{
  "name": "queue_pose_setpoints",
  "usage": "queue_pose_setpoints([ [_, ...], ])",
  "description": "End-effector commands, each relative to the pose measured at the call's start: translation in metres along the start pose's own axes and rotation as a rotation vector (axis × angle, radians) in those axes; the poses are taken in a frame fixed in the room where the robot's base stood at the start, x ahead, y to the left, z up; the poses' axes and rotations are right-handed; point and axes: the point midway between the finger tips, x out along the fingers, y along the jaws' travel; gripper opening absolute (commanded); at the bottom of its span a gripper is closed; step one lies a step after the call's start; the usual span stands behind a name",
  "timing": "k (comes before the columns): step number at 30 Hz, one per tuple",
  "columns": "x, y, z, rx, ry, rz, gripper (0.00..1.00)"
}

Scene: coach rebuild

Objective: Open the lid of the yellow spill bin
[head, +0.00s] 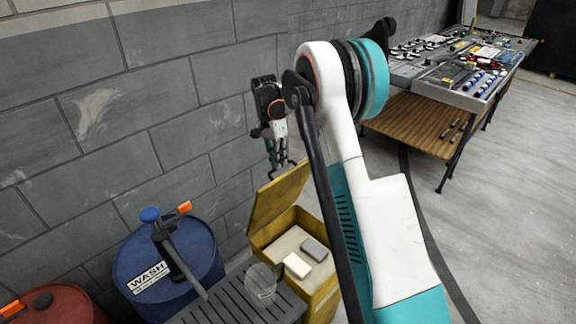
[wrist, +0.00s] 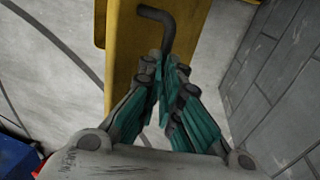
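The yellow spill bin (head: 320,298) stands by the block wall. Its yellow lid (head: 276,204) is raised and stands steeply tilted on the wall side, so the bin's top is open. The lid also fills the upper middle of the wrist view (wrist: 125,62). A dark bent handle (wrist: 168,24) sticks out from the lid. My gripper (head: 275,164) is at the lid's upper edge. In the wrist view its fingers (wrist: 170,68) are close together around the handle bar, which runs in between the fingertips. The exact contact is partly hidden by the fingers.
Inside the bin lie a white block (head: 297,265) and a grey block (head: 314,249). A blue WASH drum (head: 190,275) with a pump and a slatted grey bench (head: 225,308) holding a clear cup (head: 261,283) are left. A red drum (head: 60,305) is farther left. A tool table (head: 425,121) stands back right.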

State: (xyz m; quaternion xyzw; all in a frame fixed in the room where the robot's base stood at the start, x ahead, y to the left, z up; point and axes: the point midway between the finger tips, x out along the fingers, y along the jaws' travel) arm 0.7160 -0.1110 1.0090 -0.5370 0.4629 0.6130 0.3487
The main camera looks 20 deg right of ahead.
Motion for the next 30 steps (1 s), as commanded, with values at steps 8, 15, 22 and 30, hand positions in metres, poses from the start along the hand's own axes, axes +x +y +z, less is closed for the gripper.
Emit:
queue_pose_setpoints([
  [8,0.007,-0.036,0.006,-0.011,-0.001,0.076,0.00],
  [15,0.005,-0.050,0.006,-0.012,-0.001,0.122,0.00],
  [22,0.004,-0.054,0.006,-0.011,-0.001,0.140,0.00],
  [30,0.004,-0.054,0.006,-0.011,-0.001,0.142,0.00],
])
